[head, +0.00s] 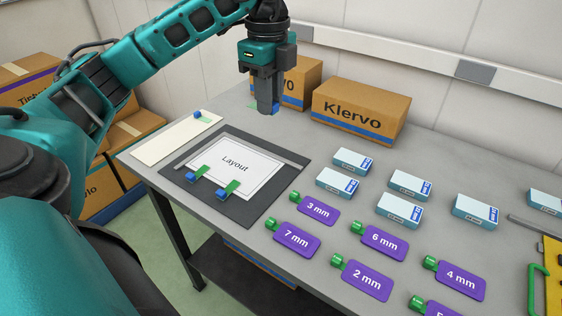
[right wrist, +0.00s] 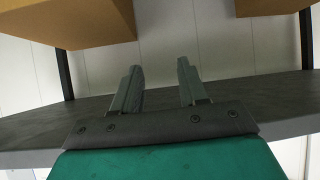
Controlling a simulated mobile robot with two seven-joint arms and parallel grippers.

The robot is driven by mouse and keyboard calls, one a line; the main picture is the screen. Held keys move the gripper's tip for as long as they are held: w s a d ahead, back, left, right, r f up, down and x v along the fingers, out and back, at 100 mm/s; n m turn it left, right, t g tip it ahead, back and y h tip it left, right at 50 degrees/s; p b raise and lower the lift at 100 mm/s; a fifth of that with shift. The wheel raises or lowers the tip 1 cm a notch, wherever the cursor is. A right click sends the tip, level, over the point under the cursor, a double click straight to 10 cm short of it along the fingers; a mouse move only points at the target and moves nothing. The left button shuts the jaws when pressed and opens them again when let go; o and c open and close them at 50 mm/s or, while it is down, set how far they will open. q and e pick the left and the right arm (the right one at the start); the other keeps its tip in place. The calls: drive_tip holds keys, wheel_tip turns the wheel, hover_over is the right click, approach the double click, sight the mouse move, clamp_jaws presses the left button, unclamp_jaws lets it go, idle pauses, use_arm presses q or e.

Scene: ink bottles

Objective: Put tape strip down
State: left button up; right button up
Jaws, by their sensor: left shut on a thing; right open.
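My left gripper (head: 267,110) is shut on a green tape strip with a blue end (head: 276,107). The fingers hide most of it. It is at the back of the table, beyond the layout sheet (head: 237,165), apparently above the surface. The white sheet lies on a dark mat (head: 290,159). Two tape strips, one (head: 196,176) and another (head: 227,189), lie along its near edge. Another tape strip (head: 203,116) is on the cream board (head: 165,143) at left. My right gripper (right wrist: 156,88) is open and empty in the right wrist view.
The Klervo box (head: 360,109) and another carton (head: 300,82) stand behind, close to my left gripper. Small pale blue boxes (head: 352,161) and purple tags (head: 317,208) cover the table's right side. Cartons (head: 120,135) are stacked beyond the left edge.

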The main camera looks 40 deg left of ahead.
use_arm(q)
wheel_tip(320, 180, down, 10)
drive_tip(key=r+b, duration=0.1)
drive_tip(key=b, duration=0.3)
hover_over(272, 188)
wheel_tip(272, 188, down, 6)
drive_tip(key=shift+f, duration=0.2)
drive_tip(key=shift+f+b, duration=0.45)
drive_tip(key=shift+f, duration=1.85)
drive_tip(key=shift+f, duration=0.1)
drive_tip(key=o, duration=0.7)
